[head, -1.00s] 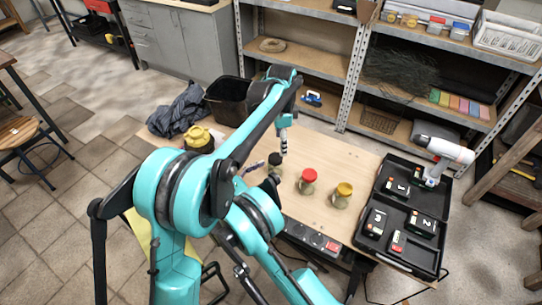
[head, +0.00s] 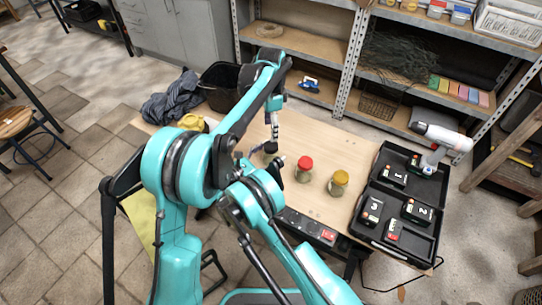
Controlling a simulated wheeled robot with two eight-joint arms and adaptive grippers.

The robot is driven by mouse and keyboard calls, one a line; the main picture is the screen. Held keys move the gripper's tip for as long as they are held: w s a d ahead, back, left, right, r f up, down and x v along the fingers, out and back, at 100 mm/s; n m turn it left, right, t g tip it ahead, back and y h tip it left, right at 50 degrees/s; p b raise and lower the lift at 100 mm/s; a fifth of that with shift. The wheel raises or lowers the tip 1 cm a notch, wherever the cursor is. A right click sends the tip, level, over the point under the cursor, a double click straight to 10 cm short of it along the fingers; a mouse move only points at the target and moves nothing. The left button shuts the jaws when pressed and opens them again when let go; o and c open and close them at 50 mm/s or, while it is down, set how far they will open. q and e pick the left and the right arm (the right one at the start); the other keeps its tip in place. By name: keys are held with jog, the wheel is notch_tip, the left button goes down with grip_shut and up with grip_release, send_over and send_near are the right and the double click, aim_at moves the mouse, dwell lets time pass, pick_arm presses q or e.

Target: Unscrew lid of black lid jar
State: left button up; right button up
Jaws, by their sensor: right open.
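The black lid jar (head: 269,147) stands on the wooden workbench in the head view, left of the two other jars. Its black lid shows, and its body is partly hidden behind my arm links. My right gripper (head: 272,137) points straight down over the black lid, its fingers open and very close to it. I cannot tell whether they touch the lid. My left gripper cannot be made out clearly among the arm links in front of the jar.
A red-lidded jar (head: 304,169) and a yellow-lidded jar (head: 338,184) stand to the right. An open black case (head: 408,244) with battery packs and a white drill (head: 441,137) lies at the bench's right end. A power strip (head: 306,228) lies along the near edge.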

aim_at(271, 145)
grip_shut()
pick_arm(q)
jog(key=m, duration=0.3)
jog(key=shift+m, duration=0.4)
jog(key=m, duration=0.4)
jog(key=shift+m, duration=0.4)
jog(key=m, duration=0.9)
jog(key=shift+f, duration=4)
